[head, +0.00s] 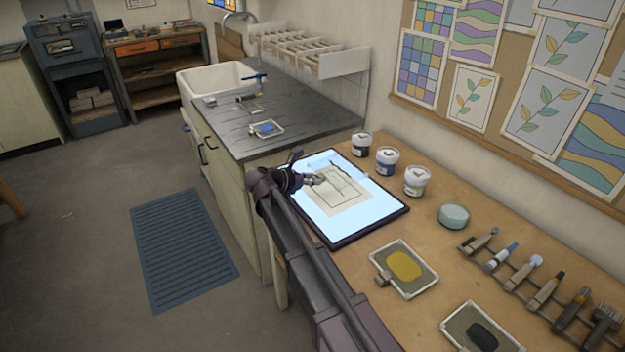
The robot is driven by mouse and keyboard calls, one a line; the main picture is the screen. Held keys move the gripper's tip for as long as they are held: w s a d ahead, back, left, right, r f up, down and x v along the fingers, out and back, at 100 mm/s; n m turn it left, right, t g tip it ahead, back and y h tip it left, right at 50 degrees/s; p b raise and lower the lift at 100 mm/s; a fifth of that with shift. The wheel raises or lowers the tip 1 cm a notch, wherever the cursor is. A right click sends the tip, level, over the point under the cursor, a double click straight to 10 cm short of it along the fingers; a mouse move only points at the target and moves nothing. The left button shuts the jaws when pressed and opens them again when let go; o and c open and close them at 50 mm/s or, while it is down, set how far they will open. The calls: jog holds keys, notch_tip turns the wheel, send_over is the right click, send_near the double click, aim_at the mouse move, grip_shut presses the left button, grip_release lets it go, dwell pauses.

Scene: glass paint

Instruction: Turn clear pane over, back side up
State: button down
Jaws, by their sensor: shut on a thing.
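The light table (386,210) glows pale blue in its black frame on the wooden bench. A beige sheet with a dark outlined drawing (340,208) lies on it. The clear pane (346,184) is faint over the sheet, and its edges are hard to make out. My gripper (318,180) is over the left part of the light table, shut on the near-left side of the pane. The fingertips are small in this view. I cannot tell which side of the pane faces up, or whether it is lifted or tilted.
Several lidded jars (387,160) stand behind the light table. A tray with yellow paint (404,267), a tray with dark paint (482,332) and a rack of tools (535,283) are to the right. A grey counter (290,100) with a sink (215,82) is to the left.

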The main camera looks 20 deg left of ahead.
jog(key=shift+r, duration=0.1)
notch_tip(320, 180, up, 8)
jog(key=m+t+h+p, duration=0.1)
jog(key=m+t+h, duration=0.1)
jog(key=m, duration=3.3)
jog(key=shift+w+d+f+t+p, duration=0.25)
jog(key=shift+t+p, duration=0.15)
jog(key=shift+t, duration=0.2)
dwell(0.9)
jog(key=shift+r+m+g+p, duration=0.2)
jog(key=shift+m+g+p, duration=0.1)
jog(key=shift+m+p, duration=0.25)
